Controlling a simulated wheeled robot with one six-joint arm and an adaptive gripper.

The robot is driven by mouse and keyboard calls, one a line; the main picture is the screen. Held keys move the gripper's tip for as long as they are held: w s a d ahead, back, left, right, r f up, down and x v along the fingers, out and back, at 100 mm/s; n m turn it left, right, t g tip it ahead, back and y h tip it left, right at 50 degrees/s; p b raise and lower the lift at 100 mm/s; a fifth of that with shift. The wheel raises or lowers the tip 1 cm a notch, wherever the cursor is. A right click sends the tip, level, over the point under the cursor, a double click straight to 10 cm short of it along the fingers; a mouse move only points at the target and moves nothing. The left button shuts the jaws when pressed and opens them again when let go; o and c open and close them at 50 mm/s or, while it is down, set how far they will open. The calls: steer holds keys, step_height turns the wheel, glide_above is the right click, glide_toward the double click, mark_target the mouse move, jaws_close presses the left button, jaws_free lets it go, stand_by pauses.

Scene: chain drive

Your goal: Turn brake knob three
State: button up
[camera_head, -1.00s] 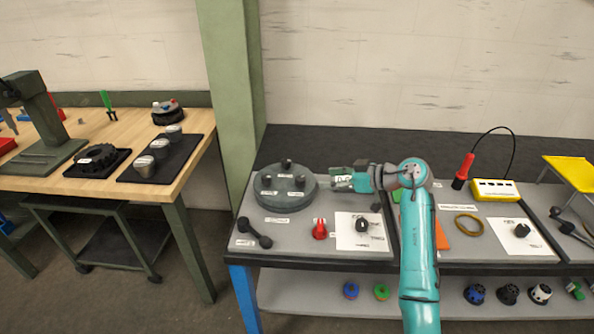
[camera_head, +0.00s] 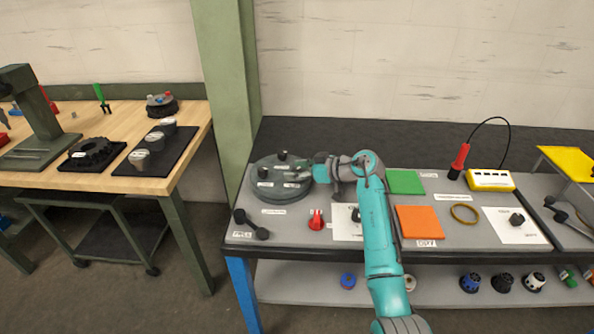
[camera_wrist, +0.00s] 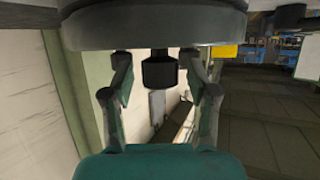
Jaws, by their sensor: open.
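A round dark-grey turntable-like plate (camera_head: 259,190) sits at the left of the grey bench and bears small dark knobs with white labels. One knob (camera_head: 282,155) is at its back and one (camera_head: 263,172) at its left; my gripper covers its right part. The label text is too small to read, so I cannot tell which is knob three. My gripper (camera_head: 309,172) is at the plate's right side. In the wrist view, my gripper (camera_wrist: 157,60) is open, its fingers on either side of a dark knob (camera_wrist: 160,72), with a gap visible on both sides.
In front of the plate are a dark double-ended lever (camera_head: 250,225), a red knob (camera_head: 316,221) and a white card (camera_head: 343,228). Green (camera_head: 405,181) and orange (camera_head: 418,222) pads lie right of my arm. A green post (camera_head: 225,80) stands behind left.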

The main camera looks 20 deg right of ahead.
jaws_close()
steer(key=shift+n+g+y, duration=0.7)
steer(key=shift+n+g, duration=0.3)
steer(key=shift+n+g+y, duration=0.5)
steer(key=shift+n+g, duration=0.4)
jaws_free()
